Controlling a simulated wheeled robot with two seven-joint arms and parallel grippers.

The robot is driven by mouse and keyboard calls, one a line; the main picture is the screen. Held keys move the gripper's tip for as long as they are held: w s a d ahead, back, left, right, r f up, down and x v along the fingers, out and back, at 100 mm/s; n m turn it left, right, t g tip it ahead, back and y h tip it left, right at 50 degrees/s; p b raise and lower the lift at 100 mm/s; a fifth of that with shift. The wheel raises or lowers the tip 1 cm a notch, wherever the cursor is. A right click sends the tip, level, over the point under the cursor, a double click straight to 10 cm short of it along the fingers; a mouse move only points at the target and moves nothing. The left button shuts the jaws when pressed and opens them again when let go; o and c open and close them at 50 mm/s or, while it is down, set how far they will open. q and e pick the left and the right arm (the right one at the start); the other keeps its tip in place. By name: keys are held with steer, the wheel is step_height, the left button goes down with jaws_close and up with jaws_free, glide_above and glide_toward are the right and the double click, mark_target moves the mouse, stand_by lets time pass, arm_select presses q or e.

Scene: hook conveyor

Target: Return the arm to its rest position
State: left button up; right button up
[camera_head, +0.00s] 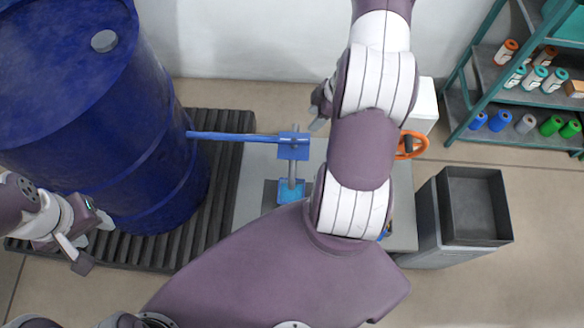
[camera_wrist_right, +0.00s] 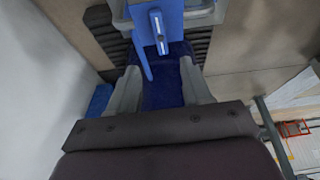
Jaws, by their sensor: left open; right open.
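My right arm reaches up the middle of the head view and bends back. Its gripper (camera_head: 319,113) shows only in part beside the white-and-purple links, just above the blue bracket. In the right wrist view the two grey fingers (camera_wrist_right: 160,90) are spread, with no object held between them. The blue bracket (camera_wrist_right: 168,22) lies beyond the fingertips there. My left gripper (camera_head: 92,245) is open and empty at the left edge, in front of the blue drum.
A large blue drum (camera_head: 80,110) stands on a dark roller conveyor (camera_head: 225,125). A blue bar (camera_head: 235,137) runs from the drum to a blue bracket (camera_head: 293,146). An orange handwheel (camera_head: 411,145), a grey bin (camera_head: 475,205) and a green shelf (camera_head: 470,110) stand to the right.

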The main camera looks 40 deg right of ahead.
steer(key=s+r+m+g+h, duration=0.3)
steer(key=s+r+m+h, duration=0.15)
steer(key=r+m, duration=0.35)
steer(key=a+r+m, duration=0.1)
steer(key=a+r, duration=0.4)
steer(key=a, duration=0.4)
steer(key=a+r+m+t+y, duration=0.1)
steer(key=a+r, duration=0.5)
steer(key=a, duration=0.4)
steer(key=shift+s+t+b, duration=0.2)
steer(key=shift+t+b, duration=0.1)
steer(key=shift+b, duration=0.1)
steer(key=shift+a+r, duration=0.1)
steer(key=shift+a, duration=0.05)
